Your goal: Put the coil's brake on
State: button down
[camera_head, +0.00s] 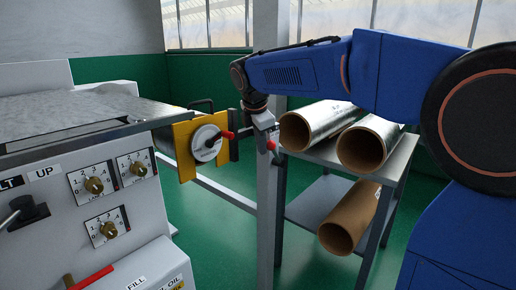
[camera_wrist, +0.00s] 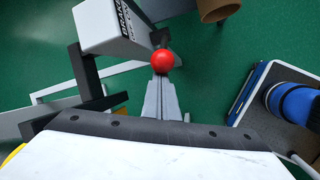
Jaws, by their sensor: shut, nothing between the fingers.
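The brake lever's red ball knob (camera_wrist: 162,60) shows in the wrist view beside a grey post with black lettering (camera_wrist: 108,24), only partly readable. In the head view my gripper (camera_head: 263,118) hangs in front of the post. The coil's end has a yellow plate (camera_head: 187,165) and a white disc (camera_head: 207,143) with a red handle (camera_head: 227,134), left of my gripper. The lever's arm is mostly hidden.
A grey rack (camera_head: 390,190) right of the post holds two foil-wrapped rolls (camera_head: 318,119) above and a bare brown tube (camera_head: 348,218) below. A grey machine with dials (camera_head: 94,185) stands at the left. A dark bracket (camera_wrist: 84,70) is close to my fingers' left.

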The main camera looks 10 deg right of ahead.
dwell(0.3)
jog(key=shift+w+d+r+g+y, duration=0.95)
jog(key=shift+d+r+y, duration=0.15)
jog(key=shift+d+y, duration=0.15)
jog(key=shift+w+d+r+g+y, duration=0.4)
jog(key=shift+w+d+g+y, duration=0.15)
jog(key=shift+d+y, duration=0.2)
jog(key=shift+w+d+r+g+y, duration=0.4)
jog(key=shift+w+d+y, duration=0.15)
jog(key=shift+d, duration=0.2)
jog(key=shift+a+f, duration=0.1)
